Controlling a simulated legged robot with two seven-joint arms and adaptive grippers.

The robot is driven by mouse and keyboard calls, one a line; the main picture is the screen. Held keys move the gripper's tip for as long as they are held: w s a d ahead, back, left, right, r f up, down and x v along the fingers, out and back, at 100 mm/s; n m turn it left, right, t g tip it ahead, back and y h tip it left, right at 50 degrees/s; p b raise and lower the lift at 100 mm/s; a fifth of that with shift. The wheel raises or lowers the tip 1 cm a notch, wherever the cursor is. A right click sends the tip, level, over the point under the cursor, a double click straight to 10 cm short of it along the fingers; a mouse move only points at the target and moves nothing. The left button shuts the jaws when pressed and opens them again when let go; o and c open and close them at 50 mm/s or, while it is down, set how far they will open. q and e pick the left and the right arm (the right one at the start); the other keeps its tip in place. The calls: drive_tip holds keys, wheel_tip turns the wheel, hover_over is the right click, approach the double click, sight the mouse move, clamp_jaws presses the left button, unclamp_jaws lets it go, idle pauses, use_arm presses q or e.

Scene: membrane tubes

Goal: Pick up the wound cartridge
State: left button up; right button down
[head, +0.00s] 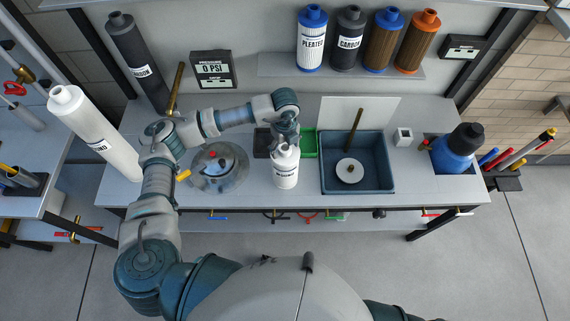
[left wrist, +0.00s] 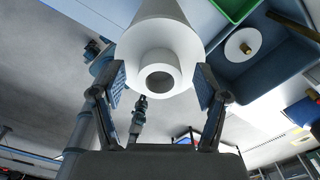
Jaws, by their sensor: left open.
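A white cartridge (head: 286,170) with a dark-lettered label stands upright near the bench's front edge; its label is too small to read surely. My left gripper (head: 286,138) is above it, pointing down. In the left wrist view, the white cartridge (left wrist: 165,50) shows its hollow neck end between the two open fingers of the left gripper (left wrist: 163,84). Gaps show between the fingers and the neck. A larger white cartridge (head: 95,132), its label partly readable as "OUND", stands at the left. My right gripper is out of view.
A blue-grey basin (head: 327,182) with a white disc lies right of the cartridge, a green tray (head: 309,142) behind it. A round metal lid-like vessel (head: 219,170) is at left. Several filters stand on the back shelf (head: 340,68). A blue bottle (head: 455,152) stands at right.

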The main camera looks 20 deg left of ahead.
use_arm(q)
clamp_jaws()
drive_tip(key=shift+r, duration=0.1)
idle(0.3)
